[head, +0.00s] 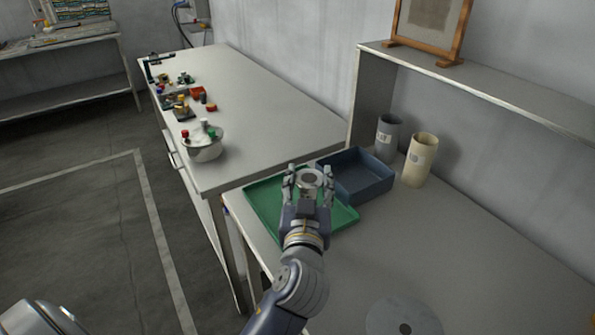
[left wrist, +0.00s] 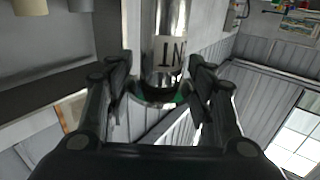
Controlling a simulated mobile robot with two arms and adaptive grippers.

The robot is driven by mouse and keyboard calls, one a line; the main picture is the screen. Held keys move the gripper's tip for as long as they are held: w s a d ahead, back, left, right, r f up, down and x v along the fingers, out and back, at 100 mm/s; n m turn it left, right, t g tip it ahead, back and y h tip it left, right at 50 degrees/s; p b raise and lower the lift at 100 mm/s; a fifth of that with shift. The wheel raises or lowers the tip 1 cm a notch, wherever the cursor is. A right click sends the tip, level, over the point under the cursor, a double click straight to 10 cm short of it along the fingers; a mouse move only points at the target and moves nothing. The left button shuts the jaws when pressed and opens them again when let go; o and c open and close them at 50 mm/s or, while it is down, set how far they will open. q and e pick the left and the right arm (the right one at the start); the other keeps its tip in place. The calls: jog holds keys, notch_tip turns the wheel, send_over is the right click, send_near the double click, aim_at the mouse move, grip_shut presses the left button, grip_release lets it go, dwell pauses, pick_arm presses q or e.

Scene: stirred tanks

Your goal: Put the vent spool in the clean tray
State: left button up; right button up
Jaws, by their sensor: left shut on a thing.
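My left gripper (head: 309,180) is shut on a shiny metal spool (head: 312,179), held over the green tray (head: 262,197). In the left wrist view the spool (left wrist: 163,45) stands between the fingers, with a flange at its near end. Its label shows the letters "IN"; I cannot tell whether more is hidden, or whether this is the vent spool. A blue-grey tray (head: 378,184) stands just right of the green tray and looks empty. No marking shows which tray is the clean one. My right gripper is out of view.
A shelf (head: 480,90) overhangs the back. A grey disc (head: 403,318) lies at the front. A bowl (head: 203,150) stands on the other bench. The table's right side is clear.

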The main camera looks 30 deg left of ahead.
pick_arm(q)
jog(key=w+a+f+b, duration=0.2)
jog(key=w+a+f, duration=0.2)
jog(key=w+a, duration=0.3)
jog(key=shift+w+f, duration=0.3)
jog(key=shift+w, duration=0.45)
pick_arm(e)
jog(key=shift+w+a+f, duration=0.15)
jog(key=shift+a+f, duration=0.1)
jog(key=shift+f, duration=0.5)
pick_arm(q)
jog(key=shift+f, duration=0.15)
jog(key=o, duration=1.5)
jog(key=shift+o, duration=0.2)
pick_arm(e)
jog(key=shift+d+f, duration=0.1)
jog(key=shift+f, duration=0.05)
